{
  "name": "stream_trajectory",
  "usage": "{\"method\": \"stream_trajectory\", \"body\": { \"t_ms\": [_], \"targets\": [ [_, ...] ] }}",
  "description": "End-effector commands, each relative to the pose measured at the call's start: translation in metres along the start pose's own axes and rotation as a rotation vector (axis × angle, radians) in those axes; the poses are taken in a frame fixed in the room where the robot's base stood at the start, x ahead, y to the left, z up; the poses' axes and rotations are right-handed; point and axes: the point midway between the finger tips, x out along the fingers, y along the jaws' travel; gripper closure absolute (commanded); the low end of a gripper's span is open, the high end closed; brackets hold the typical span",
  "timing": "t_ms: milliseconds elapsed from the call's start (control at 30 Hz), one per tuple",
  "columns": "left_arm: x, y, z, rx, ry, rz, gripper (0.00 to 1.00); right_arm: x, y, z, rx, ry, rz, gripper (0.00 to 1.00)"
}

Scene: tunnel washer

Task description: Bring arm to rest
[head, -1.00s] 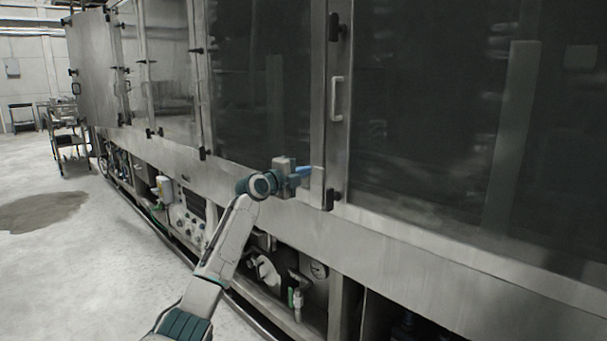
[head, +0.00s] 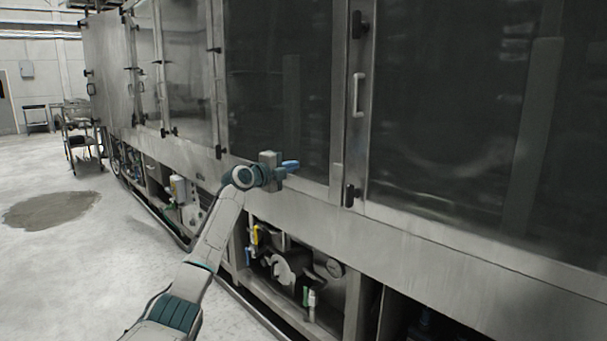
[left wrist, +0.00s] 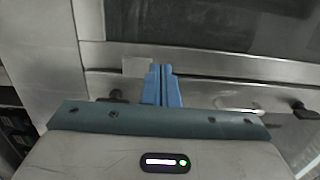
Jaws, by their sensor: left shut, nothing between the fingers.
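My left arm reaches in from the bottom left of the head view. Its gripper (head: 290,166) is in front of the steel front of the tunnel washer (head: 420,235), near the lower edge of a dark glass door (head: 275,110). The blue fingers are together with nothing between them. The left wrist view shows the same blue fingers (left wrist: 162,85) side by side, pointing at the steel frame below a dark window. I cannot tell the exact gap to the washer. My right gripper is not in view.
A door handle (head: 357,94) and a black latch (head: 349,195) stick out right of the gripper. Pipes and a gauge (head: 334,269) sit in the open bay below. An open door panel (head: 107,70) and a cart (head: 82,140) stand at the far left. The floor at left is clear, with a dark patch (head: 50,210).

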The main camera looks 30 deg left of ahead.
Motion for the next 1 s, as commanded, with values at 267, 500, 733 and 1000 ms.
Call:
{"method": "stream_trajectory", "body": {
  "t_ms": [267, 500, 733, 1000],
  "targets": [
    [-0.003, 0.0, 0.018, -0.001, 0.001, -0.001, 1.0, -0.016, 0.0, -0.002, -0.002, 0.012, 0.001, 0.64],
    [0.001, 0.015, 0.016, -0.025, -0.002, 0.022, 1.0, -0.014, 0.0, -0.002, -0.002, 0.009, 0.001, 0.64],
    [0.014, 0.146, -0.006, -0.232, -0.06, 0.206, 1.0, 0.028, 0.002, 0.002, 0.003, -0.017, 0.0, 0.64],
    [-0.02, 0.347, -0.052, -0.529, -0.212, 0.46, 1.0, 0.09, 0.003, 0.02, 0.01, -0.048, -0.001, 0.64]
  ]
}}
